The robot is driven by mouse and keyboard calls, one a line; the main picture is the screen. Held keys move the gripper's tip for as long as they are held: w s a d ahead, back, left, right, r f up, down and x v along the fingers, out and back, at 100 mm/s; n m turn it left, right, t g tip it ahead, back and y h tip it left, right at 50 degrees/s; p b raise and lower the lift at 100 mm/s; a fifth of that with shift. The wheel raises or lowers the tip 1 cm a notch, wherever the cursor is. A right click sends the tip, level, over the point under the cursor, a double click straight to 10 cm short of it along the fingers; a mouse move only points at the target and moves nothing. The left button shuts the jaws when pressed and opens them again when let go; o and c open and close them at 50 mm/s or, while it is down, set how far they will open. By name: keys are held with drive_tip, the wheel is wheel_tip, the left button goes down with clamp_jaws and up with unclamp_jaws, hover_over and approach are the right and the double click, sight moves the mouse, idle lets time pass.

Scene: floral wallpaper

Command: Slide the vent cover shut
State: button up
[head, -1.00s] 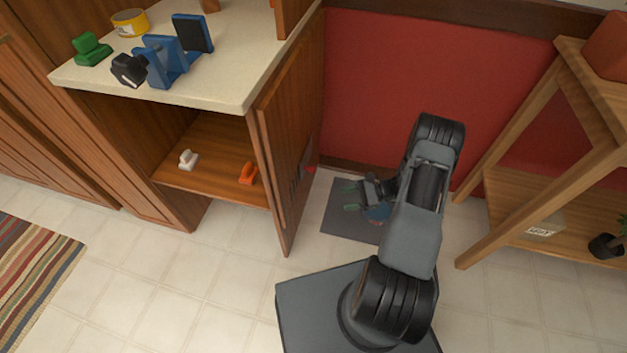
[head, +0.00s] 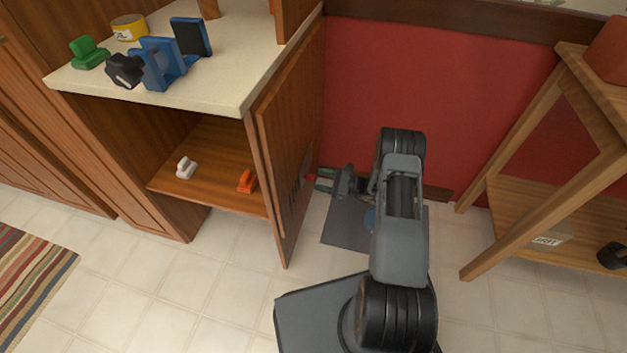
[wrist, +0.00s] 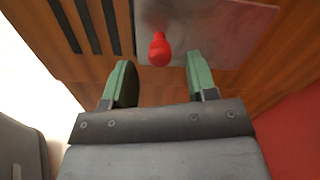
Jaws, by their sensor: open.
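The vent cover (wrist: 222,25) is a grey metal plate on a wooden panel, with a red knob (wrist: 159,50) near its lower left edge in the wrist view. Several dark vent slots (wrist: 82,25) show uncovered to its left. In the head view the slots (head: 294,193) are on the outer face of the wooden panel, seen at a steep angle. My gripper (head: 323,180) is beside that panel. In the wrist view my gripper (wrist: 160,68) is open, its green fingers to either side of the knob and just short of it. I cannot tell whether either touches it.
A wooden cabinet (head: 150,210) with a cream counter (head: 235,85) stands left; its shelf (head: 215,160) holds a white and an orange item. A dark mat (head: 345,225) lies under my arm. A wooden rack (head: 520,240) stands right. Red wall (head: 440,90) is behind.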

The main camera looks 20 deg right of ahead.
sight(314, 178)
drive_tip(key=shift+b+x, duration=0.3)
drive_tip(key=shift+x, duration=1.4)
clamp_jaws()
